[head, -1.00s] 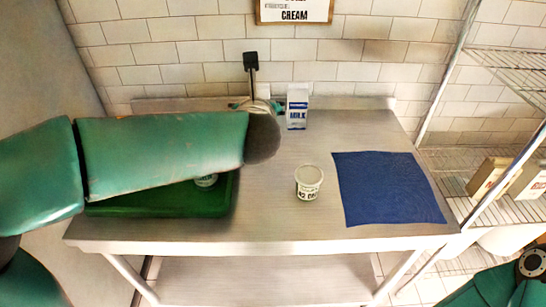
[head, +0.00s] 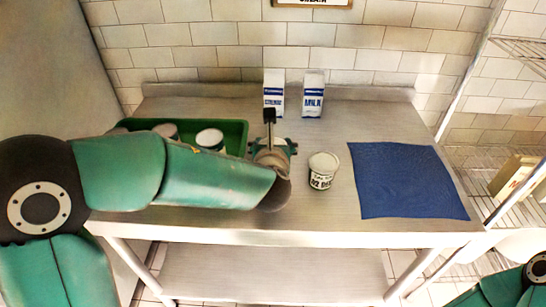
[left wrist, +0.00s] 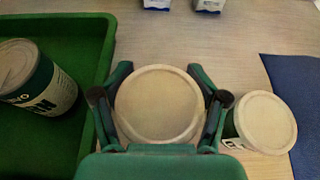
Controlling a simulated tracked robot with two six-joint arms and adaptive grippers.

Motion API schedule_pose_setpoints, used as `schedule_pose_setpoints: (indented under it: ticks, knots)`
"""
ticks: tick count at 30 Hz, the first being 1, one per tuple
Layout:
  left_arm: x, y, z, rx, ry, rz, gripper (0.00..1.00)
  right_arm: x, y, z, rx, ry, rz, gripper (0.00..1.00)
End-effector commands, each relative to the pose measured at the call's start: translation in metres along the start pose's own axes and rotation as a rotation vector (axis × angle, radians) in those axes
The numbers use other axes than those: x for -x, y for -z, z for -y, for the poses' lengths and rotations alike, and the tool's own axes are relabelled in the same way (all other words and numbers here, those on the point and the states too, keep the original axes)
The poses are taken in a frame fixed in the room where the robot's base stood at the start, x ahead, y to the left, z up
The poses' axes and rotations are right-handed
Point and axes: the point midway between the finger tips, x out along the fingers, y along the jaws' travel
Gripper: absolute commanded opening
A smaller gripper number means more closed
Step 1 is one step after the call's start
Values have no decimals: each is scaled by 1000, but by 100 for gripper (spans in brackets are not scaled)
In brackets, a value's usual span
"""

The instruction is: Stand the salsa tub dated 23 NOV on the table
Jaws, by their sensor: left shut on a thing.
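My left gripper (head: 272,160) is over the middle of the table (head: 300,215), just right of the green tray. In the left wrist view the left gripper (left wrist: 160,108) is shut around a round tub with a pale lid (left wrist: 158,104). Its date label is hidden, and I cannot tell whether its base touches the table. My right gripper is out of view.
The green tray (head: 236,127) at left holds cans (head: 210,139). Two cartons (head: 273,92) (head: 313,95), the right one marked MILK, stand at the back. A blue mat (head: 408,180) lies at right. A wire shelf (head: 510,110) stands beyond the table's right side.

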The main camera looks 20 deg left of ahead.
Motion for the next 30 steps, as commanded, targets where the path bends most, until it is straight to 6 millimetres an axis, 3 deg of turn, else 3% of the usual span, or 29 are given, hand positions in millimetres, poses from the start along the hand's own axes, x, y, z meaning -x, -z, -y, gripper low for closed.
schedule_pose_setpoints:
  ticks: [6,13,14,18,19,30]
  knots:
    - [-12,29,0,-2,0,-2,17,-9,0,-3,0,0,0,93]
    - [-13,30,0,-1,1,0,17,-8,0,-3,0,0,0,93]
    - [-13,31,0,-1,1,-2,71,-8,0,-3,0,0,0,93]
    - [-13,31,1,-1,1,-2,94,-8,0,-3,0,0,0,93]
    - [-13,30,1,-1,1,-2,97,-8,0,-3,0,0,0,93]
    - [-11,30,1,-1,1,-1,97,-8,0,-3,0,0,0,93]
